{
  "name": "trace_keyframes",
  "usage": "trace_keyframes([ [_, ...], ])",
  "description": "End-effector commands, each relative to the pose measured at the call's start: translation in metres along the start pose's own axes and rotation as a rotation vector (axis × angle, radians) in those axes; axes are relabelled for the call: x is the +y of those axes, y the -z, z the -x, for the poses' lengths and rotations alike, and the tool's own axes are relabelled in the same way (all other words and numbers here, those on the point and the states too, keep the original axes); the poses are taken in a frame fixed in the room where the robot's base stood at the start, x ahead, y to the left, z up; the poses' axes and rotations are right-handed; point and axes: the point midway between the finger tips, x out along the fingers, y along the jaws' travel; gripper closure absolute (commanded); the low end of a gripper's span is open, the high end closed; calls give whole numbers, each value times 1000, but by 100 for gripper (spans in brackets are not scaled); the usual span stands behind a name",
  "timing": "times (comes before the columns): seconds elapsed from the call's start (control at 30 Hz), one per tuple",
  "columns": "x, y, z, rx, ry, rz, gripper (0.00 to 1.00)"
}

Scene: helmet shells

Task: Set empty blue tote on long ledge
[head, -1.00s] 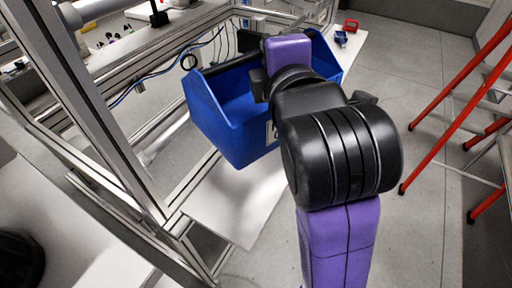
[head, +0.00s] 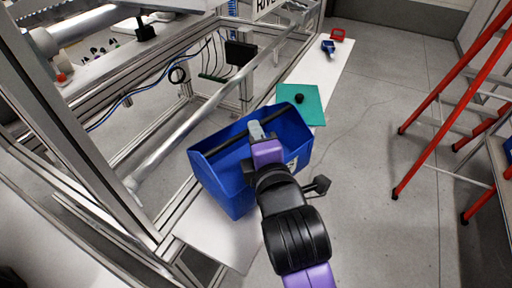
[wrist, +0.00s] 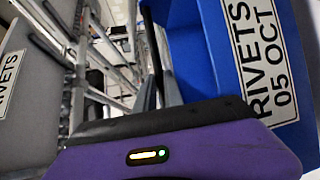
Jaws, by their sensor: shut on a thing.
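The blue tote (head: 228,182) is in the middle of the head view, tilted in the picture, with a dark handle bar across its top. The part of its inside that shows is empty. My gripper (head: 257,131) is shut on the handle bar. In the wrist view the tote (wrist: 222,45) is at the right with a "RIVETS 05 OCT" label, and the dark bar runs up from between my fingers (wrist: 158,92). The long white ledge (head: 212,236) runs from the lower middle to the upper right, behind and under the tote. I cannot tell whether the tote touches it.
A green mat (head: 312,107) with a black knob (head: 299,98) lies on the ledge just beyond the tote. Small blue (head: 328,46) and red (head: 338,34) items sit at the far end. A metal frame (head: 98,165) stands left. A red ladder (head: 455,90) stands right.

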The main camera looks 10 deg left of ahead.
Motion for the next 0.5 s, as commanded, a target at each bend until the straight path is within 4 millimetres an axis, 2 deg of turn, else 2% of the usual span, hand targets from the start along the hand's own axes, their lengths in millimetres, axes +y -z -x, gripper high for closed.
trace_keyframes([
  [0.33, -39, 3, -7, 0, 0, 0, 100],
  [0.5, -44, 4, -8, 0, -3, 0, 100],
])
